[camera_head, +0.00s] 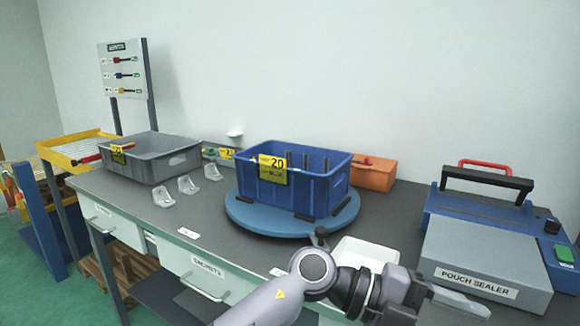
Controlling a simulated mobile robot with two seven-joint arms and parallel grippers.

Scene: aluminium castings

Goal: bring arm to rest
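One arm of mine enters at the bottom edge, left of centre, and reaches right in front of the bench. I take it as my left arm. Its dark gripper (428,291) is at the lower right, in front of the pouch sealer (485,262). A pale grey pointed piece (462,302) shows at its tip; I cannot tell whether it is a finger or a held part. The finger gap is hidden. My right gripper is not in view. Several pale castings (188,184) stand on the bench (150,212) between the grey bin (150,165) and the blue bin (318,188).
The blue bin, with a yellow label "20", stands on a round blue turntable (243,218). A white tray (368,254) lies close behind my arm. An orange box (375,178) stands behind. A yellow tray (62,152) is at the far left.

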